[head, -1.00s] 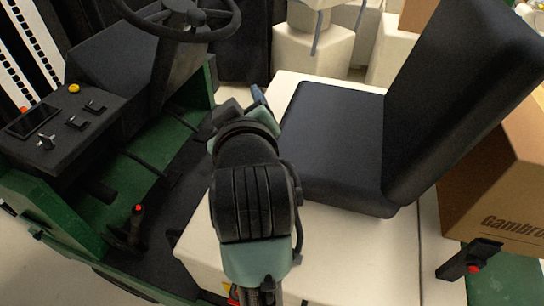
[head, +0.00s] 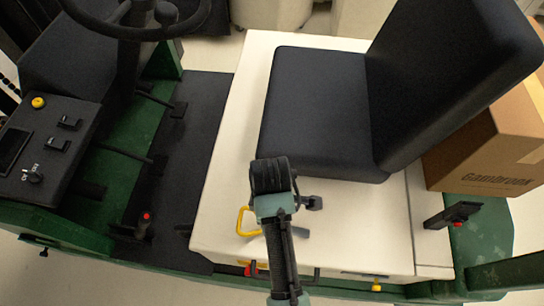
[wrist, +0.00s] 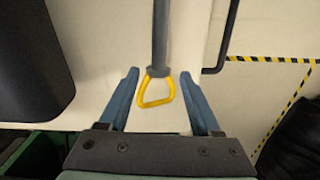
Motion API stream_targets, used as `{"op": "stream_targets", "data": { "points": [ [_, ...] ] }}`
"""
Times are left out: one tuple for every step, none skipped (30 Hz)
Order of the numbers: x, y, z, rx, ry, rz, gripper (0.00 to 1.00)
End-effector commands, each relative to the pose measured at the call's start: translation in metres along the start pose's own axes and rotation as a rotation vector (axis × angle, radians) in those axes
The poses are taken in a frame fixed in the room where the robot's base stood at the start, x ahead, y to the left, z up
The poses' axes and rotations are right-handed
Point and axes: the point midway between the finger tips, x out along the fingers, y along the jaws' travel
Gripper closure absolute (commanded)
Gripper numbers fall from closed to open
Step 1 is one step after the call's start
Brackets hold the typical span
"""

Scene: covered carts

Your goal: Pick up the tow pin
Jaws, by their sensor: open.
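The tow pin (wrist: 160,35) is a grey rod with a yellow loop handle. It lies on the cream deck of the vehicle beside the seat. In the head view its yellow loop (head: 242,222) shows left of my arm, and the arm covers part of the pin. In the wrist view my gripper (wrist: 160,74) is open, with one blue finger on each side of the loop and rod. Neither finger touches the pin in the picture. In the head view my arm hides most of the gripper.
The black seat (head: 315,115) stands just behind the pin. A dark bar handle (wrist: 222,45) is on the near side of the deck. A cardboard box (head: 490,145) is at right, the control panel (head: 40,155) at left. Yellow-black tape (wrist: 275,60) marks the floor.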

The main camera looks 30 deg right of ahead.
Motion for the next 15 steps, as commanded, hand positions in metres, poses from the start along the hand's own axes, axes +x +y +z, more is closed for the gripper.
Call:
{"op": "stream_targets", "data": {
  "points": [
    [0.004,-0.001,0.000,0.000,-0.001,-0.002,0.35],
    [0.006,-0.001,0.000,0.000,0.000,-0.001,0.35],
    [0.007,0.000,0.000,0.000,0.000,0.000,0.35],
    [0.008,0.000,0.000,0.001,0.000,-0.001,0.35],
    [0.010,0.000,0.000,0.001,0.000,-0.001,0.35],
    [0.013,0.000,0.001,0.001,0.000,-0.001,0.35],
    [0.015,0.000,0.001,0.001,-0.001,-0.002,0.35],
    [0.019,0.000,0.001,0.001,-0.001,-0.002,0.35],
    [0.024,0.000,0.002,0.001,-0.001,-0.003,0.35],
    [0.028,0.000,0.002,0.001,-0.001,-0.003,0.35],
    [0.032,0.001,0.002,0.001,0.000,-0.002,0.35],
    [0.037,0.000,0.003,0.002,0.000,-0.002,0.35],
    [0.042,0.001,0.002,0.001,0.000,-0.002,0.35],
    [0.046,0.001,0.002,0.001,0.000,-0.001,0.35],
    [0.050,0.001,0.002,0.001,0.000,-0.001,0.35]
  ]
}}
